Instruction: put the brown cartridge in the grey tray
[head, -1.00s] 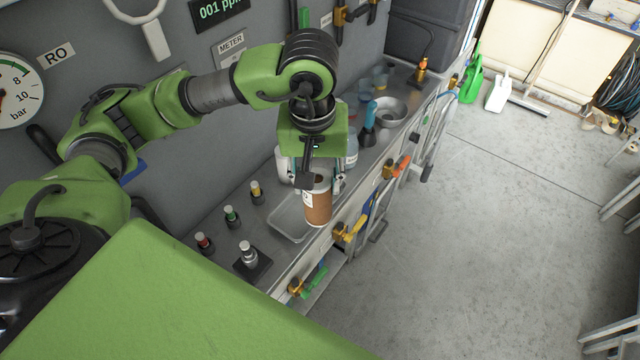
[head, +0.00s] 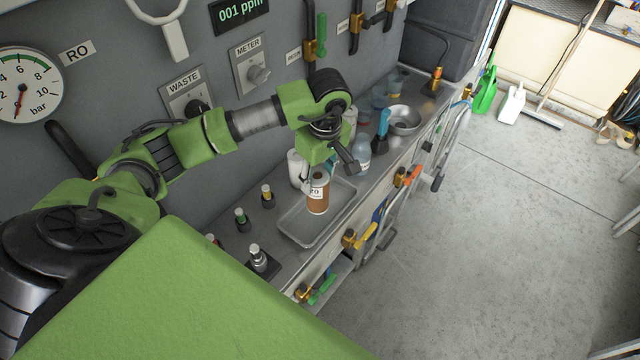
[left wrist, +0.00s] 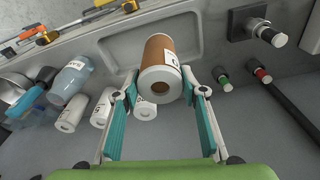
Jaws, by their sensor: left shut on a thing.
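The brown cartridge (head: 318,198) has a white cap and a white label. It stands about upright over the grey tray (head: 300,242), within its outline in the head view. My left gripper (head: 317,177) is shut on the cartridge's upper part, coming from above. In the left wrist view the teal-padded fingers (left wrist: 160,86) lie on both sides of the brown cartridge (left wrist: 160,52), with the grey tray (left wrist: 112,50) behind it. I cannot tell whether its bottom touches the tray floor. My right gripper is not in view.
White cartridges (left wrist: 70,113) stand beside the tray along the wall. A clear bottle (head: 362,160), a blue-handled brush (head: 382,125) and a metal bowl (head: 403,120) stand farther right. Small capped fittings (head: 267,196) stand left of the tray. Valves (head: 355,238) line the counter's front edge.

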